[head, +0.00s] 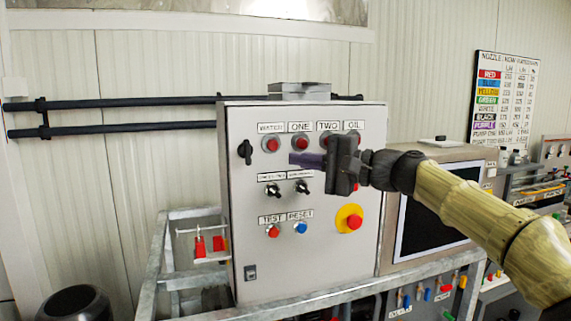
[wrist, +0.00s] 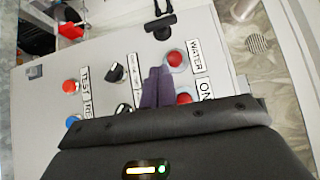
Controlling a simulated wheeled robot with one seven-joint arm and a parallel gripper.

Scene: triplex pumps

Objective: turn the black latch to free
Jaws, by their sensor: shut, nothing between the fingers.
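The black latch (head: 245,151) is on the left edge of the grey control panel (head: 325,215), beside the WATER button. In the head view its handle looks roughly upright. In the wrist view the latch (wrist: 160,26) is at the top, beyond my fingertips. My gripper (head: 293,159) is in front of the panel, right of the latch and apart from it. Its purple fingers point left. In the wrist view the fingers (wrist: 159,69) lie together, shut and empty, over the area near the WATER button (wrist: 175,59). I cannot tell how far they are from the panel face.
Red buttons (head: 272,144), two black selector knobs (head: 273,190), a blue button (head: 300,227) and a yellow-ringed red emergency button (head: 349,219) are on the same panel. A metal frame (head: 160,262) surrounds its base. A dark screen (head: 437,211) stands at right. Open space lies left of the panel.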

